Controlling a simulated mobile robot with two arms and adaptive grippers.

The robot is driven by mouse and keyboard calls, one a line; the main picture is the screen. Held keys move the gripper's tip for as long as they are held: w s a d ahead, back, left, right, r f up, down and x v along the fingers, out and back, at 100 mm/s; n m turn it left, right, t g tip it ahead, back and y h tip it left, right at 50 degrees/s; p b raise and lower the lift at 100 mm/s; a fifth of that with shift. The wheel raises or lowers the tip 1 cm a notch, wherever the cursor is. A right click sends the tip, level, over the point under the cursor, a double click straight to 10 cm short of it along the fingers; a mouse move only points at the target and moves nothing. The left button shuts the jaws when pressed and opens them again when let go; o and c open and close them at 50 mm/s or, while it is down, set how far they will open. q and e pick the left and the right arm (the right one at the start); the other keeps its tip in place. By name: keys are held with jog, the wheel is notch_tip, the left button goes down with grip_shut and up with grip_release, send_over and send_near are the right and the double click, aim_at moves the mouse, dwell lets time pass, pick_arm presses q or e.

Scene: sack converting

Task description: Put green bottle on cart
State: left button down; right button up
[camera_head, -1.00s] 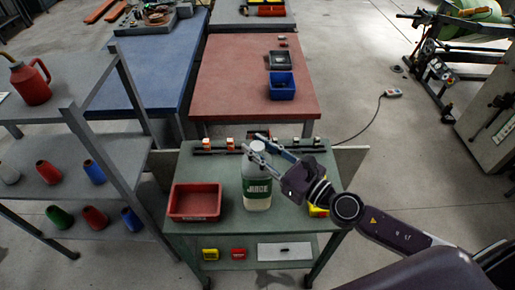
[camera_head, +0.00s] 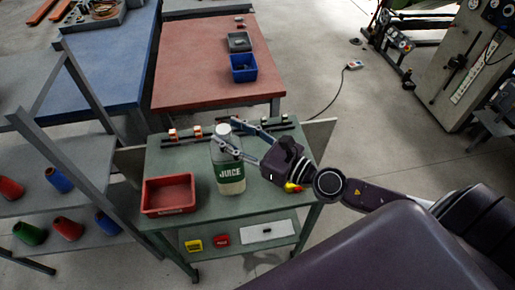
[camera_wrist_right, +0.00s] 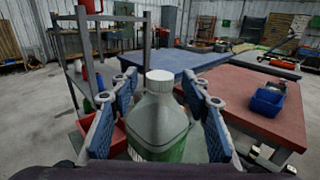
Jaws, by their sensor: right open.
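The bottle (camera_head: 229,172) is pale and clear with a white cap and a green label reading JUICE. It stands upright on the green cart's top (camera_head: 200,208), right of a red bin. My right gripper (camera_head: 227,133) is open at the bottle's upper part, with one finger on each side. In the right wrist view the bottle (camera_wrist_right: 160,115) is between the two blue-padded fingers, with its green lower part near the bottom edge. I cannot tell whether the fingers touch it. My left gripper is not in view.
The red bin (camera_head: 168,195) sits close left of the bottle. A rail with small blocks (camera_head: 198,132) runs along the cart's back. A shelf rack (camera_head: 78,150) stands left. Behind is a red table (camera_head: 205,75) with a blue bin (camera_head: 244,68). Open floor lies right.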

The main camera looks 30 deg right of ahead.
jog(key=b+v, duration=0.7)
jog(key=v, duration=0.2)
jog(key=shift+s+b, duration=0.3)
jog(key=shift+b, duration=0.05)
jog(key=shift+d, duration=0.1)
dwell(0.5)
